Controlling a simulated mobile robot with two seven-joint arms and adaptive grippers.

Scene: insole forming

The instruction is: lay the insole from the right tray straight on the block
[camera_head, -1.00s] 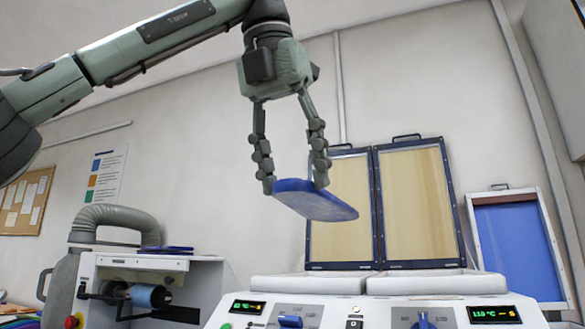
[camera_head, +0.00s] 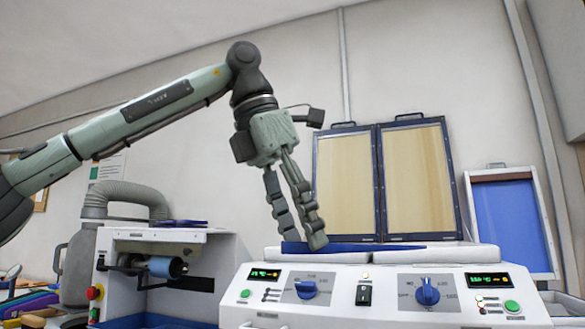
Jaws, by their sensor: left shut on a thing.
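My left gripper (camera_head: 304,240) points down over the left bed of the white two-bay machine. It is shut on a blue insole (camera_head: 350,247), which shows almost edge-on as a thin strip low over the white bed. The fingers cover part of its left end. I cannot tell whether the insole touches what is under it. Neither the block nor the right tray can be made out. My right gripper is not in view.
The white machine (camera_head: 384,295) has two blue knobs and two lit displays; two raised wooden-panelled lids (camera_head: 418,180) stand behind. A blue-panelled frame (camera_head: 512,225) is at right. At left is a grinder (camera_head: 200,250) with flat blue pieces (camera_head: 178,223) on top.

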